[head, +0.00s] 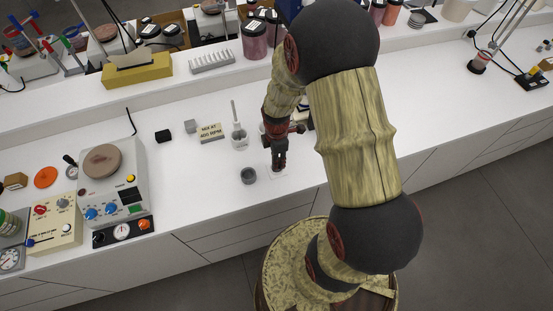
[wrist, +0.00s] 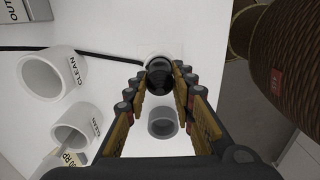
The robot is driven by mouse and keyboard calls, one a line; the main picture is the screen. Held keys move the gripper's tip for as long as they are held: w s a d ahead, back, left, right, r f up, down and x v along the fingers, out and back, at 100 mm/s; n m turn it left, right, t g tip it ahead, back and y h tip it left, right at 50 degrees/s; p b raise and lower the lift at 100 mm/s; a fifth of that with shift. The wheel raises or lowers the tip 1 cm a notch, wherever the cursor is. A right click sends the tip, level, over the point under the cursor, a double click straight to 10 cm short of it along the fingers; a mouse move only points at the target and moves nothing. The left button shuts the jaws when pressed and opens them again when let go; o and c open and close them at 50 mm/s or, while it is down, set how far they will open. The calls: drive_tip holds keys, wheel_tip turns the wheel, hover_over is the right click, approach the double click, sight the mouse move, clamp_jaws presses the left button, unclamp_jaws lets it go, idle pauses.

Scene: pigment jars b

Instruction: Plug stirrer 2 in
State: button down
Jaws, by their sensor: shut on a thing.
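My gripper (head: 279,168) points down over the front part of the white bench. In the wrist view, its fingers (wrist: 160,82) are closed around a dark, rounded piece (wrist: 158,80), which looks like a plug. A black cord (wrist: 105,52) runs to the left from beside it. A pale square plate (wrist: 162,46) lies just behind the dark piece, and I cannot tell whether they touch. A stirrer-like machine (head: 112,195) with a brown round top stands at the left in the head view. I can read no stirrer number.
A small grey cup (head: 248,176) stands close to my gripper and shows in the wrist view (wrist: 162,124). Two white cups marked CLEAN (wrist: 50,75) are nearby. A sign reading MIX AT 400 RPM (head: 210,133) stands behind. The bench front right of the machine is mostly clear.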

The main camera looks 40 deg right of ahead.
drive_tip(key=shift+f, duration=0.4)
drive_tip(key=c, duration=1.5)
unclamp_jaws()
drive_tip(key=shift+c, duration=0.2)
drive_tip(key=shift+o, duration=0.6)
drive_tip(key=shift+r, duration=0.15)
wheel_tip(320, 180, up, 12)
